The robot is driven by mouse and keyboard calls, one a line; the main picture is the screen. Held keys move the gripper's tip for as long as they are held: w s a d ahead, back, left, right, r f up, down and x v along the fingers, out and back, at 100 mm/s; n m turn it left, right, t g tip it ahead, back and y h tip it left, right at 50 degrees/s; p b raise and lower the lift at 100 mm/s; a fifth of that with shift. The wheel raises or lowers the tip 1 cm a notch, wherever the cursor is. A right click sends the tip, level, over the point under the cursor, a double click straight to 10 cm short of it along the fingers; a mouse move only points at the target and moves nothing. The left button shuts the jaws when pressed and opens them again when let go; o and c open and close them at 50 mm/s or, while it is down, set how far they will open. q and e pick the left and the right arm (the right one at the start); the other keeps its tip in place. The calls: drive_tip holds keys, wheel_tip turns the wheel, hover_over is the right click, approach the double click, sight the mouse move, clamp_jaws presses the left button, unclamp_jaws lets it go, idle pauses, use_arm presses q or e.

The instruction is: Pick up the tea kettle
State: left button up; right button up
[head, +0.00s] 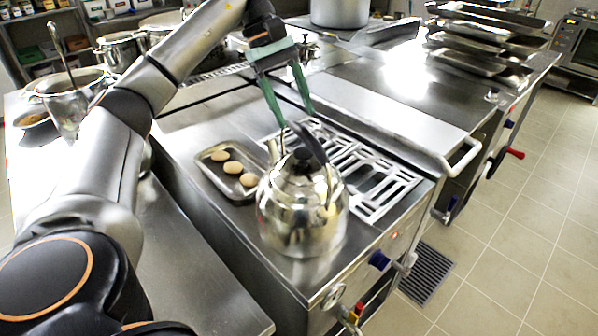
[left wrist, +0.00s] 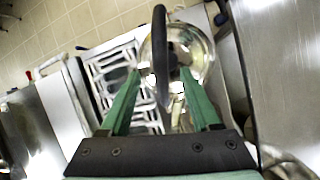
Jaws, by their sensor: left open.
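The shiny metal tea kettle (head: 290,222) stands upright near the front corner of the steel stove top. Its dark arched handle (head: 311,143) rises over the lid. My left gripper (head: 296,117) is open, with green fingers pointing down just above and behind the handle in the head view. In the left wrist view, the kettle (left wrist: 198,42) is straight ahead, and its black handle (left wrist: 160,45) lies across the gap between the open green fingers (left wrist: 160,72). I cannot tell whether a finger touches the handle. My right gripper is not in view.
A small metal tray (head: 212,180) with several round tan items sits left of the kettle. A white burner grate (head: 372,180) lies behind and right. Pots (head: 120,52) stand at the back left. Stacked trays (head: 465,62) are at the back right.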

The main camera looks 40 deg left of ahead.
sight(299, 125)
use_arm(q)
drive_tip(key=x, duration=0.5)
drive_tip(key=shift+a+f, duration=0.1)
drive_tip(key=shift+c, duration=0.2)
clamp_jaws()
idle(1.0)
